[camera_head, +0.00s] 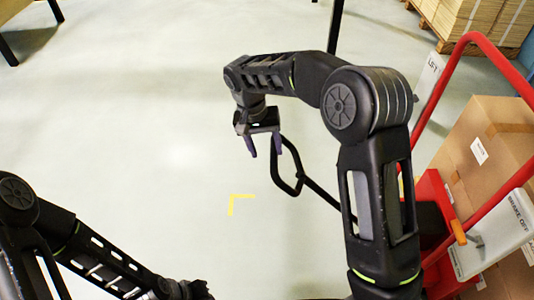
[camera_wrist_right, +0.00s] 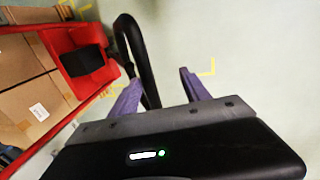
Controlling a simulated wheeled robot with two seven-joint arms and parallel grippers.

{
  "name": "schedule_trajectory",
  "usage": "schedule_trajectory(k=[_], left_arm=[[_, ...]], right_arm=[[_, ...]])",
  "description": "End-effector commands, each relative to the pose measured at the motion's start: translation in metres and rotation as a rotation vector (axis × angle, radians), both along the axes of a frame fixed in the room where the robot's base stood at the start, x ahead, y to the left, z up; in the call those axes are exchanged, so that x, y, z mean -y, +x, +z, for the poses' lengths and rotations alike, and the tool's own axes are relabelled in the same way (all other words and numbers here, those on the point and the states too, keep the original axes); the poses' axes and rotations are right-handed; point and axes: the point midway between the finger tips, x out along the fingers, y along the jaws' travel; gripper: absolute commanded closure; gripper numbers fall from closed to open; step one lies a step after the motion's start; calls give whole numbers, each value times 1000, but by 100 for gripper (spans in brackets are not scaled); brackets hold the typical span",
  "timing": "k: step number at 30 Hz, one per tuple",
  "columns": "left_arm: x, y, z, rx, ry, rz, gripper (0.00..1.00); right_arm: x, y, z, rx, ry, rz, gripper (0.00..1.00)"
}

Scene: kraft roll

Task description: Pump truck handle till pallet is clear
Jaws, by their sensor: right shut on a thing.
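The truck handle is a black loop (camera_head: 298,180) on a dark bar that runs down right behind my right arm toward the red truck (camera_head: 436,200). In the right wrist view the handle (camera_wrist_right: 129,35) comes down to between the fingers, nearer the left one. The truck carries cardboard boxes (camera_head: 478,165). The pallet under them is hidden, so its clearance cannot be told.
A white panel (camera_head: 519,220) marked "BRAKE OFF" and a red tube frame (camera_head: 499,58) stand on the truck's side. A loaded wooden pallet (camera_head: 437,38) is at the top right. Dark legs stand at the top.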

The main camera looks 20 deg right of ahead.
Motion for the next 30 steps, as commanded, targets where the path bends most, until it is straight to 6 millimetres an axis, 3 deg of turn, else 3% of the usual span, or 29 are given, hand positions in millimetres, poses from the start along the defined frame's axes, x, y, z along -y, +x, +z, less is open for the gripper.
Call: schedule_trajectory(k=[3,9,20,23,26,30], left_arm=[[0,0,0,0,0,0,100],[0,0,0,0,0,0,100],[0,0,0,0,0,0,100],[0,0,0,0,0,0,100],[0,0,0,0,0,0,100],[0,0,0,0,0,0,100]], right_arm=[[-11,4,24,11,13,6,59],[-13,4,44,6,9,4,59],[-12,3,45,1,8,3,59],[-15,1,32,-5,24,20,59],[-23,-6,-1,-20,71,61,59],[-46,-35,-80,-38,205,150,59]])
